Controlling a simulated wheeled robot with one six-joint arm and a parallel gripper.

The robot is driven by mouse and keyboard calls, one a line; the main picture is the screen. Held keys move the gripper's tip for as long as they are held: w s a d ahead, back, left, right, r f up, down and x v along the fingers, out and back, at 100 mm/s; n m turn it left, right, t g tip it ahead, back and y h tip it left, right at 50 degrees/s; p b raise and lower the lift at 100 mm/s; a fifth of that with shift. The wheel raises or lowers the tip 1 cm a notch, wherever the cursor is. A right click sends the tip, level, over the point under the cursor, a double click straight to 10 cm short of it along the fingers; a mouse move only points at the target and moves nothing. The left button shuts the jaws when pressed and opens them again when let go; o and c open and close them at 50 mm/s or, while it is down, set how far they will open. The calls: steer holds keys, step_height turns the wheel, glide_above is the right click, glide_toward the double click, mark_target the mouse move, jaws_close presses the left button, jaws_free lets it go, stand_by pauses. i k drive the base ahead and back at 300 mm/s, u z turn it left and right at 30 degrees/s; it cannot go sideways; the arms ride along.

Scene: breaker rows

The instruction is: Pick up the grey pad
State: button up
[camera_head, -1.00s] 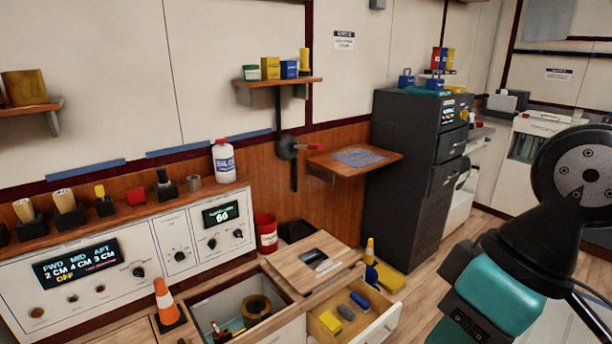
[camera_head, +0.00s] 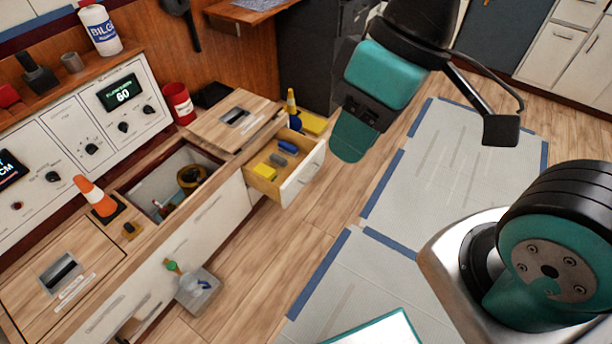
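The grey pad (camera_head: 278,159) is a small dark grey block in the open drawer (camera_head: 301,182), between a yellow block (camera_head: 265,172) and a blue roll-shaped piece (camera_head: 288,147). Nothing covers it in the head view. My gripper (camera_head: 353,138), with teal parts, hangs to the right of the drawer in the picture and appears above it. It is apart from the pad. Its fingers overlap from this angle, so its opening does not show, and I see nothing held.
Left of the drawer are a wooden lid (camera_head: 215,130), an open bin (camera_head: 150,183) and an orange cone (camera_head: 95,196). A yellow bottle (camera_head: 292,102) stands behind the drawer. A grey container (camera_head: 198,292) is at the counter front.

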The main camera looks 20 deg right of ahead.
mark_target(277, 159)
steer(key=z, duration=1.25)
steer(key=i, duration=2.35)
steer(key=u, duration=3)
